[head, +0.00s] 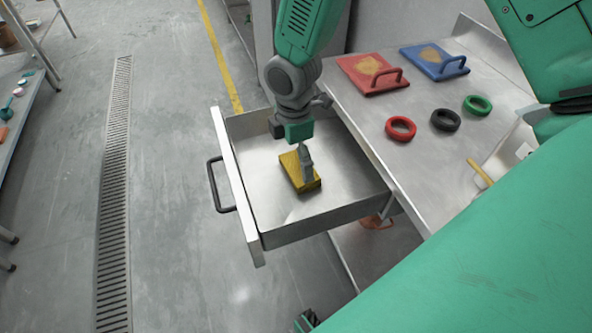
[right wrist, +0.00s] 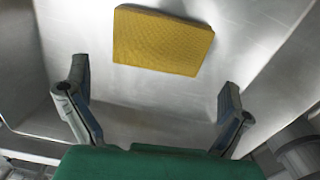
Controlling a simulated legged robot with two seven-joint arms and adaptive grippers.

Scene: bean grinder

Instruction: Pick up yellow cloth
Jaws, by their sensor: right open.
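The yellow cloth (head: 296,172) lies as a folded, flat block on the floor of an open metal drawer (head: 240,190). In the right wrist view the cloth (right wrist: 163,41) lies beyond the fingertips, between their lines. My right gripper (head: 305,165) points down into the drawer over the cloth and covers part of it in the head view. In the right wrist view my right gripper (right wrist: 154,80) has its two fingers wide apart, with nothing between them.
The drawer's front has a dark handle (head: 217,185). On the metal counter (head: 425,185) at right lie a red board (head: 365,77) and a blue board (head: 435,60) with handles, and red (head: 391,134), black (head: 435,123) and green (head: 468,108) rings. The drawer walls surround the cloth; floor at left is clear.

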